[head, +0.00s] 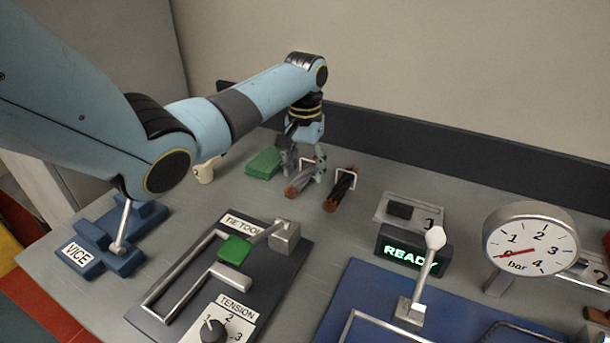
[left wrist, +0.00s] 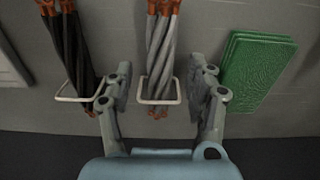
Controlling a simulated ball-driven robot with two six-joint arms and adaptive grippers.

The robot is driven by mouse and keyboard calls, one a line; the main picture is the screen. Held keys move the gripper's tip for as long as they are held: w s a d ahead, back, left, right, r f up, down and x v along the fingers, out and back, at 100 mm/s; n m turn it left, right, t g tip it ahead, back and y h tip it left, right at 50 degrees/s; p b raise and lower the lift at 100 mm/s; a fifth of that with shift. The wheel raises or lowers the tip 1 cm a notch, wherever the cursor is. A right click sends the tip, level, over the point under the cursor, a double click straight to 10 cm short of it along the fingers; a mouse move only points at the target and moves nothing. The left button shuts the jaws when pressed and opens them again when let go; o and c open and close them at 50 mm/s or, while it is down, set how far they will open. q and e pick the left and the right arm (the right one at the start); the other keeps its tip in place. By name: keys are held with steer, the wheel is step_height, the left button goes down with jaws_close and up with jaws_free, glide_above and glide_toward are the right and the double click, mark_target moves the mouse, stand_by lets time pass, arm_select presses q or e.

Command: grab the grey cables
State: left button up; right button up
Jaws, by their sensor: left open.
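The grey cables (left wrist: 162,45) are a twisted bundle with copper-red ends, held in a white wire loop, lying on the bench. In the head view the grey cables (head: 301,184) sit right under my left gripper (head: 306,170). In the left wrist view my left gripper (left wrist: 161,92) is open, with one finger on each side of the grey bundle and a gap showing on both sides. From these views I cannot tell the exact height of the fingertips over the bench. My right gripper is not in view.
Black cables (head: 340,191) in a similar loop lie just right of the grey ones. Green blocks (head: 264,163) lie close on the left. A dark rail (head: 400,140) runs behind. The tie tool (head: 236,249), READY display (head: 413,247) and gauge (head: 530,240) stand nearer the front.

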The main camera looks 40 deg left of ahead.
arm_select(q)
steer(key=shift+c, duration=0.4)
jaws_close()
steer(key=shift+r, duration=0.15)
